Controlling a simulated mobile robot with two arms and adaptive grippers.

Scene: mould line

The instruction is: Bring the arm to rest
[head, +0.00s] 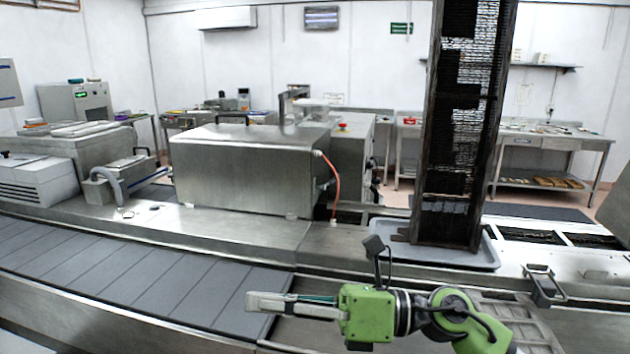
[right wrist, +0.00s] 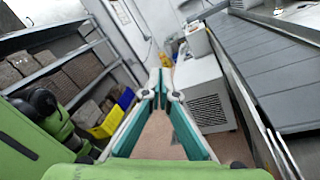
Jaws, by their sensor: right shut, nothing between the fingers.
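My right arm, green with black joints, comes in from the lower right in the head view. Its gripper (head: 272,302) points left, above the front edge of the grey conveyor belt (head: 130,283). In the right wrist view the gripper (right wrist: 160,75) has its teal-lined fingers meeting at the tips, with nothing between them. Floor shows through the gap behind the tips. My left gripper is not in view.
A tall dark rack (head: 457,130) stands on a grey tray (head: 395,250) behind the arm. A steel machine housing (head: 245,170) sits beyond the belt. The right wrist view shows shelves (right wrist: 50,50) at left and a white unit (right wrist: 205,95).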

